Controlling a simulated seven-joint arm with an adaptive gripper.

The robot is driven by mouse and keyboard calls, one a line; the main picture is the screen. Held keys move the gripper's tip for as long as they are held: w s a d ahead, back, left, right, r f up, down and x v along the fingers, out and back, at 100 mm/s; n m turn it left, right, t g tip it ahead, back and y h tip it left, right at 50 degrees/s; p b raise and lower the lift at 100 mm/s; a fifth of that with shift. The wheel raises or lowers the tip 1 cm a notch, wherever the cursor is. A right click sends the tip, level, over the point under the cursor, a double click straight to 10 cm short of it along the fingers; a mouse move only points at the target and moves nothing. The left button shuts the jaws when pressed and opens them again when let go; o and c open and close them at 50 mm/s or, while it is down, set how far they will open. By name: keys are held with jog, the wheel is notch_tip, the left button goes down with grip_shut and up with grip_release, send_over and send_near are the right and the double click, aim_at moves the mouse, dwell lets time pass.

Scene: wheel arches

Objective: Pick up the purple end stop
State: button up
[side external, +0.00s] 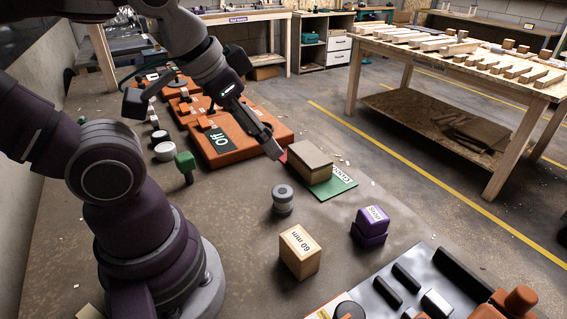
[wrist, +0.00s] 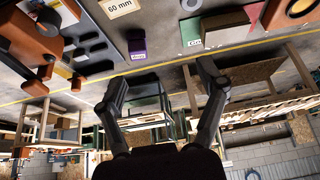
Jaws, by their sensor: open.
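The purple end stop (side external: 370,226) is a small dark purple block with a pale label on top. It stands on the table to the right of the 60 mm wooden block, near the table's right edge in the side view. It also shows in the wrist view (wrist: 137,47), above and between my fingers. My gripper (side external: 276,153) is above the table beside the wooden block on the green plate, well to the upper left of the end stop. In the wrist view my gripper (wrist: 162,72) is open, its two fingers spread with nothing between them.
A wooden block (side external: 311,160) sits on a green plate (side external: 336,187). A 60 mm block (side external: 299,252) and a grey cylinder (side external: 283,199) stand nearby. A dark tray (side external: 385,296) holds parts at the front right. An orange panel (side external: 235,143) lies behind.

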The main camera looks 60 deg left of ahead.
jog(key=shift+o, duration=0.3)
jog(key=m+g, duration=0.2)
jog(key=m, duration=0.1)
send_over(374, 224)
jog(key=s+a, duration=0.1)
jog(key=a, duration=0.1)
notch_tip(374, 224, down, 10)
jog(key=f, duration=0.1)
jog(key=shift+h, duration=0.4)
jog(key=x, duration=1)
jog(key=shift+w+a+r, duration=0.1)
jog(key=shift+w, duration=0.1)
